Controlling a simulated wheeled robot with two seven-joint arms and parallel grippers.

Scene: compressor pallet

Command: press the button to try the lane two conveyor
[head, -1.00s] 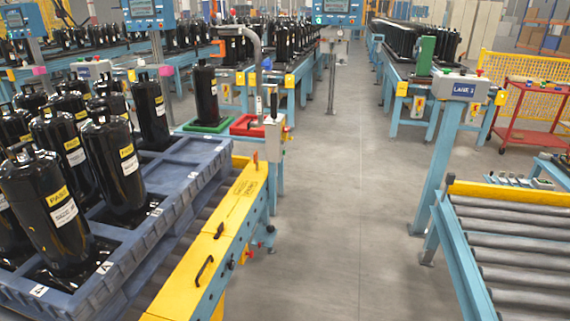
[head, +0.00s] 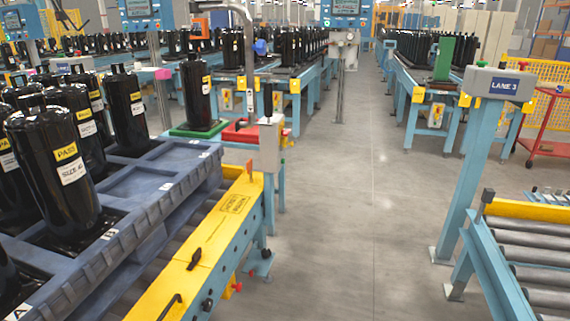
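I see no label reading lane two. A small light box (head: 345,37) sits on a thin post below the middle screen; its details are too small to tell. Another grey box (head: 271,142) stands at the end of the yellow-railed conveyor (head: 222,224), with no label I can read. Neither of my grippers is in view.
A blue pallet (head: 140,190) with black compressors (head: 55,170) fills the left. A roller conveyor (head: 535,255) stands at the lower right. A red cart (head: 548,120) is behind the lane 3 post. The grey floor aisle (head: 345,220) between is clear.

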